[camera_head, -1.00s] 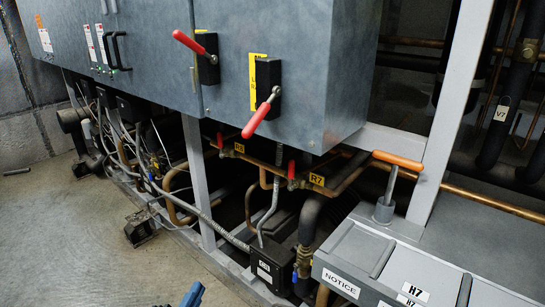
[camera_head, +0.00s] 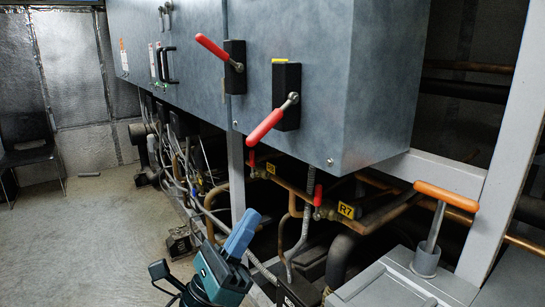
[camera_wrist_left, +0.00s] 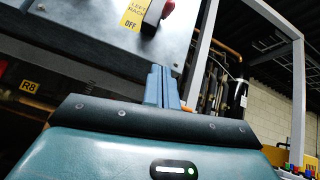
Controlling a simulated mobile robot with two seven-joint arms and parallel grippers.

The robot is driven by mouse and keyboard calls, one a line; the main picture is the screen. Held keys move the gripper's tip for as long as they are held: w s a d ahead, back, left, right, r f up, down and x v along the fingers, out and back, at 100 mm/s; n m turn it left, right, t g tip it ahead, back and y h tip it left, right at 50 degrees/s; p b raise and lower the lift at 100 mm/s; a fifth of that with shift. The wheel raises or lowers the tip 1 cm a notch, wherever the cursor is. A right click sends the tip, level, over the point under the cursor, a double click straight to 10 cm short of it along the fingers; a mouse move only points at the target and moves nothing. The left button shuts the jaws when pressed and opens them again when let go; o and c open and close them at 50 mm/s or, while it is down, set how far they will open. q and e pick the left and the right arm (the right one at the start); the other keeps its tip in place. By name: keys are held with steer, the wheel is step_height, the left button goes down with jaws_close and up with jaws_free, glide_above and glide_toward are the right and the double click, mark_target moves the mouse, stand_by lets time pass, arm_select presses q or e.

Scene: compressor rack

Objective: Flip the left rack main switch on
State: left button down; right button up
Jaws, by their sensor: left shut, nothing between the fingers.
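The left rack main switch (camera_head: 287,97) is a black block on the front of the grey cabinet, with a red handle (camera_head: 265,127) slanting down and to the left. In the left wrist view, the yellow label (camera_wrist_left: 138,14) beside the switch (camera_wrist_left: 156,14) reads "LEFT RACK" and "OFF", and only part of the red handle shows at the top edge. My left gripper (camera_head: 246,224), teal with blue fingers, is below the cabinet and apart from the handle. Its fingers (camera_wrist_left: 160,76) are shut and empty. My right gripper is out of view.
A second red-handled switch (camera_head: 234,66) sits to the left on the cabinet (camera_head: 370,60). An orange-topped lever (camera_head: 447,195) stands at right.

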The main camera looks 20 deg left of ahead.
mark_target(272, 119)
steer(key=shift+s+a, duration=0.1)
